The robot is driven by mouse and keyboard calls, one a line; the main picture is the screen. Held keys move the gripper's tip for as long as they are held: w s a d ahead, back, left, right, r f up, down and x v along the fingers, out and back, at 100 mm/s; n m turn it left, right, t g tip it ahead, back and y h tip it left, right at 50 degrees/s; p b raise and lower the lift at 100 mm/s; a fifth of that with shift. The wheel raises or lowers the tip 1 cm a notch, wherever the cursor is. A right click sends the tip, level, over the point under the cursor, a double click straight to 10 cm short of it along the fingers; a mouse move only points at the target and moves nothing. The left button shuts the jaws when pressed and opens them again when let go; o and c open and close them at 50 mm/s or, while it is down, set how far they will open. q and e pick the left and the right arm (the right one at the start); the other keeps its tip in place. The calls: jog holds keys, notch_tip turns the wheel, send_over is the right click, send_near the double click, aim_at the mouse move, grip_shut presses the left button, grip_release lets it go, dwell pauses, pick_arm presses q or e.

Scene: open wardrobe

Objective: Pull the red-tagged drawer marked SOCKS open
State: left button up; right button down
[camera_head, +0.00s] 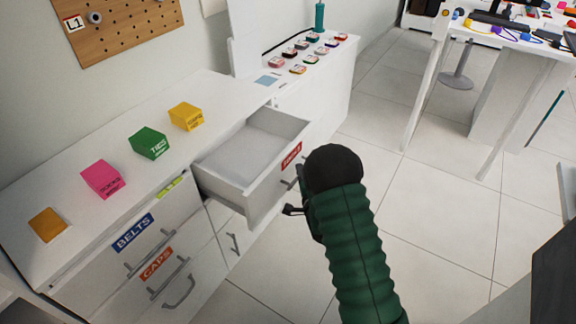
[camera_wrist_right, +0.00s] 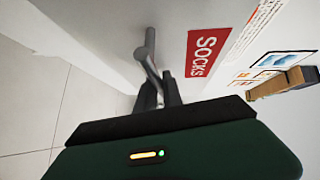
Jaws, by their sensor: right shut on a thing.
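The drawer with the red SOCKS tag (camera_head: 291,156) stands pulled out from the white cabinet, and its inside (camera_head: 245,155) looks empty. The tag also shows large in the right wrist view (camera_wrist_right: 206,52). My right gripper (camera_head: 292,197) is at the front of this drawer, partly hidden by my green arm. In the right wrist view its dark fingers (camera_wrist_right: 161,95) are shut on the grey bar handle (camera_wrist_right: 147,58) below the tag. My left gripper is in neither view.
Closed drawers tagged BELTS (camera_head: 132,232) and CAPS (camera_head: 156,264) are to the left. Several coloured blocks, among them a green one (camera_head: 149,143), stand on the cabinet top.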

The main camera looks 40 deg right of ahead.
jog(key=s+d, duration=0.3)
jog(key=s, duration=0.5)
jog(key=shift+f, duration=0.25)
jog(key=c, duration=1.5)
grip_release()
jog(key=shift+w, duration=0.15)
jog(key=shift+r, duration=0.1)
jog(key=p+v, duration=0.9)
jog(key=v, duration=0.7)
jog(key=shift+s, duration=0.35)
